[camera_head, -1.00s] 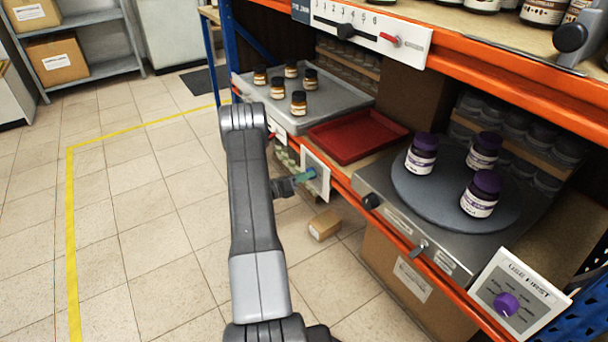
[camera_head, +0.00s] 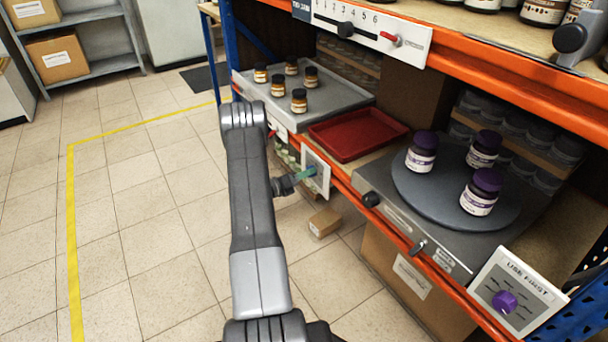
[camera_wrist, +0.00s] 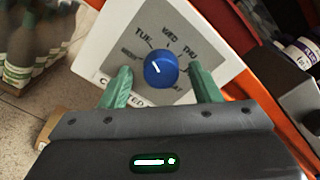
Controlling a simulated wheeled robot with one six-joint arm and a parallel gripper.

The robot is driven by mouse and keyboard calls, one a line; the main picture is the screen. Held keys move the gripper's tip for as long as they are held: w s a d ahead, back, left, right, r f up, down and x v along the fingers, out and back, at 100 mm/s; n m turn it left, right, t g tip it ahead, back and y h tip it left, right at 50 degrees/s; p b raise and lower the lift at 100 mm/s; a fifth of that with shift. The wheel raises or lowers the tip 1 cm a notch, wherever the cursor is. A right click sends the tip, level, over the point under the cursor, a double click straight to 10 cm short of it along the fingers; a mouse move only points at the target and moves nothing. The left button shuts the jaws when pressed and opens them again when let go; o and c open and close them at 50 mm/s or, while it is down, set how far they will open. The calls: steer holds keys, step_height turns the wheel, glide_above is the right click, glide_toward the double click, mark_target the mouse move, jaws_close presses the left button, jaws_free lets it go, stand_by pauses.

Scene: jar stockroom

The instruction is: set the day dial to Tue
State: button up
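The day dial is a blue knob (camera_wrist: 161,69) on a grey-and-white panel (camera_wrist: 113,54), with MON, TUE, WED and THU legible around it. The knob is hard to make out there.
A purple USE FIRST dial (camera_head: 504,302) is at the lower right. A red tray (camera_head: 352,138) and a round turntable (camera_head: 420,196) with purple-lidded jars are on the shelf. A small carton (camera_head: 324,222) lies on the floor below the panel.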

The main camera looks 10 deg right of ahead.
steer(key=shift+r, duration=0.1)
steer(key=p+v, duration=0.3)
steer(key=v, duration=1)
steer(key=shift+a, duration=0.4)
steer(key=shift+s, duration=0.1)
steer(key=b+x, duration=0.3)
steer(key=x, duration=1.1)
